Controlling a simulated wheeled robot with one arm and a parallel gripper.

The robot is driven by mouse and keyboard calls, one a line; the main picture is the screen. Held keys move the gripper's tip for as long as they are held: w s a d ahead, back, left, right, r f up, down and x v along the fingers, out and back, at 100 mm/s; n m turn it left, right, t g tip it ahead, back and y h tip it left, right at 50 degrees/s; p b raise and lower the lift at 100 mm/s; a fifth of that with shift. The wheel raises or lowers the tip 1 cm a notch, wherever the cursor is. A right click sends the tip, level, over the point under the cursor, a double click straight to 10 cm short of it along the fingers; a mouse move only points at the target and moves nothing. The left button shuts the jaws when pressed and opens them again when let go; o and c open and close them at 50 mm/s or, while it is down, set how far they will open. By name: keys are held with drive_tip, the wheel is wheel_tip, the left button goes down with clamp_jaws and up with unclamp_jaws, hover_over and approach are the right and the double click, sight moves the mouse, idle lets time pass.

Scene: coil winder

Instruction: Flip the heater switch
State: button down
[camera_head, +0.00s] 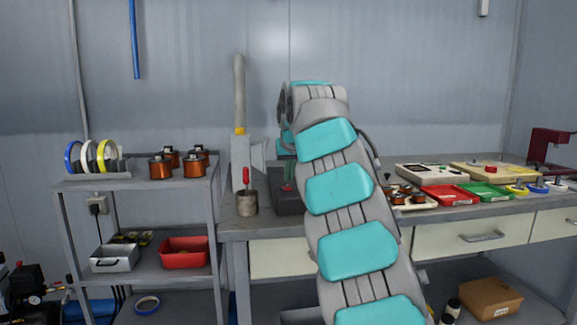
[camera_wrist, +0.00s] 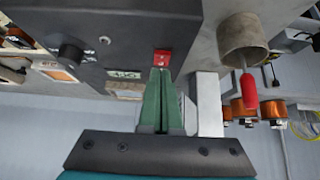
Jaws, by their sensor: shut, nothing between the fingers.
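A small red switch (camera_wrist: 162,56) sits at the edge of a dark box (camera_wrist: 120,30) in the wrist view. I take it to be the heater switch; its on or off position is too small to tell. My gripper (camera_wrist: 160,72) has its green fingers shut together and empty, with the tips just at the switch. I cannot tell whether they touch it. In the head view the dark box (camera_head: 289,203) stands on the bench, partly hidden by my arm.
A can (camera_wrist: 243,40) with a red-handled tool (camera_wrist: 249,92) stands close beside the box. A grey post (camera_head: 239,95) rises behind that can. Red (camera_head: 447,196) and green trays (camera_head: 486,191) lie on the bench to the right. A shelf (camera_head: 140,186) with copper coils (camera_head: 160,168) is on the left.

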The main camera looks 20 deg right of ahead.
sight(288, 188)
drive_tip(key=shift+f, duration=0.8)
drive_tip(key=b, duration=0.2)
drive_tip(key=f+b, duration=0.1)
drive_tip(key=b, duration=0.1)
drive_tip(key=shift+s+a+f+t, duration=0.1)
drive_tip(key=shift+s+f+t, duration=0.05)
drive_tip(key=shift+f+t, duration=0.15)
drive_tip(key=shift+r, duration=0.45)
drive_tip(key=shift+r+p, duration=0.85)
drive_tip(key=shift+p, duration=0.1)
